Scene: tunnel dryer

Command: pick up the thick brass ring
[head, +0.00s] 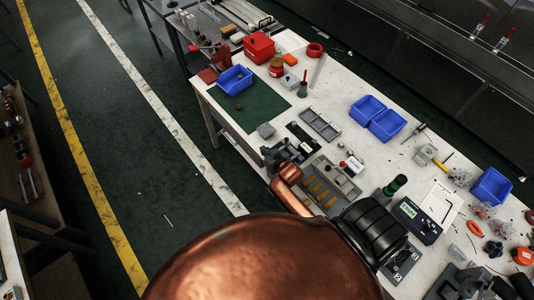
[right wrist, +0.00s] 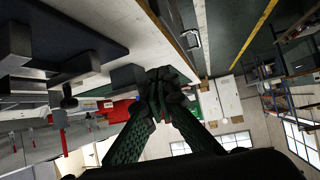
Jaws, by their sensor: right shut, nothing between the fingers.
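A small brass-coloured round piece (head: 238,106) lies on the green mat (head: 262,112), just in front of a blue bin. It may be the thick brass ring, but it is too small to tell. My right gripper (head: 270,156) is over the near edge of the bench, apart from that piece and to the lower right of it. In the right wrist view its dark textured fingers (right wrist: 165,82) meet at the tips, with nothing between them. No ring can be made out in that view. My left gripper is not in view.
The blue bin (head: 236,80) stands on the mat, with a red bin (head: 259,47) behind it. A grey block (head: 266,130) and a grey tray (head: 320,125) lie near my right gripper. More blue bins (head: 368,109) stand farther right. Much of the mat is clear.

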